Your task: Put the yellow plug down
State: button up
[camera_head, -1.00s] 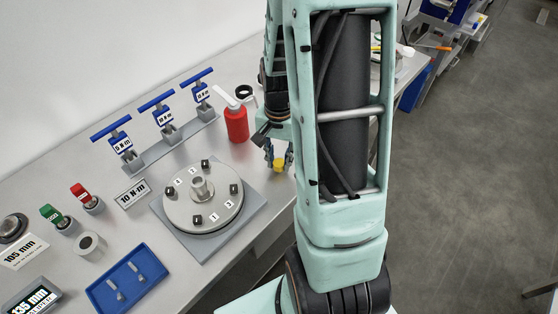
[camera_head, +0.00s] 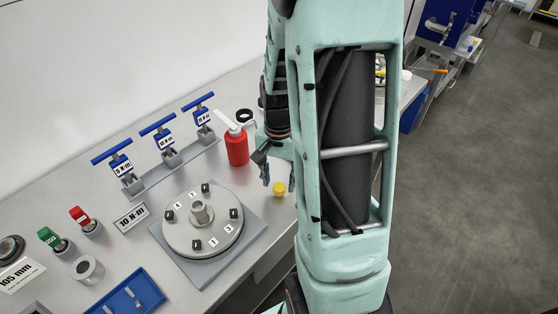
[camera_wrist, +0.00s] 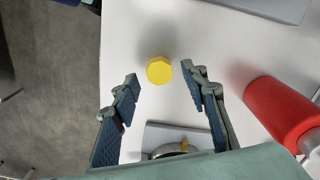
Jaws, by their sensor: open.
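The yellow plug (camera_head: 279,189) sits on the grey bench top, right of the round flange plate and near the bench's front edge. It also shows in the wrist view (camera_wrist: 159,70), just beyond and between my fingertips, with no finger touching it. My gripper (camera_wrist: 160,85) is open and empty, its two fingers apart on either side. In the head view my gripper (camera_head: 272,178) hangs beside the plug, partly hidden by my arm.
A red bottle (camera_head: 237,148) stands close behind the gripper; it is near the right finger in the wrist view (camera_wrist: 283,112). A flange plate (camera_head: 202,225), blue-handled torque wrenches (camera_head: 163,136) and a blue tray (camera_head: 128,296) occupy the bench. Bare bench surrounds the plug.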

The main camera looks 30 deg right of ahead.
aim_at(279, 187)
notch_tip(279, 187, up, 10)
jog(key=shift+r, duration=0.15)
jog(key=shift+a, duration=0.1)
dwell(0.5)
